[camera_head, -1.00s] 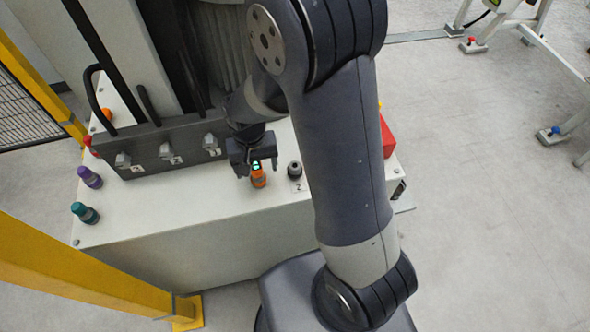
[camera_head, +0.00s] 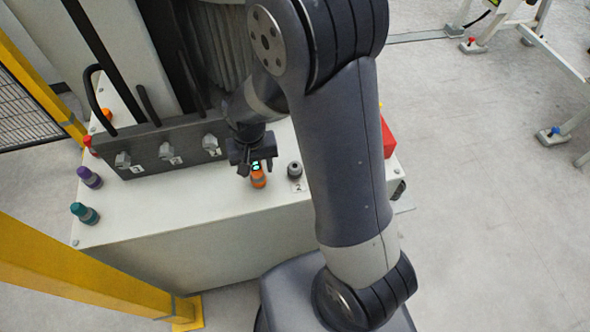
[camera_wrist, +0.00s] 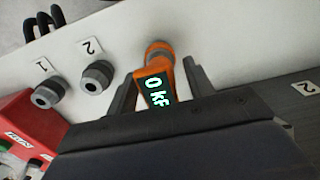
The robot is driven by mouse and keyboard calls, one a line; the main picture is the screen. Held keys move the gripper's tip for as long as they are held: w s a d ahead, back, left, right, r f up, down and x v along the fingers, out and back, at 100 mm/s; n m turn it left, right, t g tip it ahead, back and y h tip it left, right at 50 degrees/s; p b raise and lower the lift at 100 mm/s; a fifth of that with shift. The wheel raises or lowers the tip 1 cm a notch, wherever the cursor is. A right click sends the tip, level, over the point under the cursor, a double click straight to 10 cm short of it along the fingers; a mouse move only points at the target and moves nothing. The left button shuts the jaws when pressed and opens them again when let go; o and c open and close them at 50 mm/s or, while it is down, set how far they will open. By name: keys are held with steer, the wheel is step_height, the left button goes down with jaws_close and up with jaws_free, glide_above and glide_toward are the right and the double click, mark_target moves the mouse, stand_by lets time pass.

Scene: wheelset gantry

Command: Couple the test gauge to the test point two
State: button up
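The test gauge is an orange body (camera_head: 259,181) with a lit display, standing upright on the pale bench top. In the wrist view the gauge (camera_wrist: 158,68) shows "0" and partly hidden letters. My gripper (camera_head: 256,167) is over it, with one finger on each side. In the wrist view my gripper (camera_wrist: 160,80) has a narrow gap at the right finger; the left finger is very close to the gauge, and contact is unclear. Test point two is a grey-black round fitting (camera_head: 294,170) just right of the gauge. It also shows in the wrist view (camera_wrist: 97,75) beside a "2" label.
A fitting labelled "1" (camera_wrist: 47,93) and a red box (camera_wrist: 28,125) lie beyond test point two. A dark block with numbered connectors (camera_head: 165,150) stands behind the gauge. Purple (camera_head: 89,177) and teal (camera_head: 84,212) pieces stand at the bench's left. The bench front is clear.

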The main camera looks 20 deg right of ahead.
jaws_close()
stand_by(0.3)
steer(key=shift+r, duration=0.15)
steer(key=shift+r+p, duration=2.25)
steer(key=shift+r, duration=0.65)
steer(key=shift+a, duration=0.1)
